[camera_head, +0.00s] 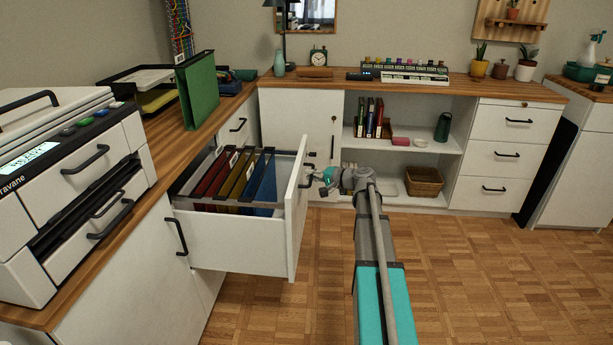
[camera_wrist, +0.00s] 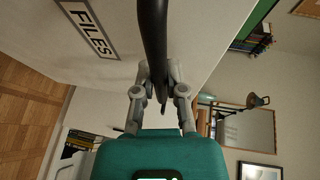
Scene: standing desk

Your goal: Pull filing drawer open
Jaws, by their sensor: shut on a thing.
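The filing drawer (camera_head: 232,240) is white and stands pulled well out of the left cabinet in the head view. Red, yellow and blue hanging files (camera_head: 236,180) show inside it. Its front panel (camera_head: 297,215) is seen nearly edge-on. In the wrist view the drawer front (camera_wrist: 110,60) fills the upper left, with a FILES label (camera_wrist: 87,30). A dark bar handle (camera_wrist: 153,45) runs down to my gripper (camera_wrist: 159,92), whose two fingers are shut on it. In the head view my gripper (camera_head: 322,180) is at the outer face of the drawer front, partly hidden by it.
A printer (camera_head: 70,170) and a green folder (camera_head: 198,90) stand on the left wooden worktop. Shelves with binders (camera_head: 372,118) and a basket (camera_head: 423,181) are at the back, beside white drawers (camera_head: 507,150). The parquet floor (camera_head: 480,270) at the right is clear.

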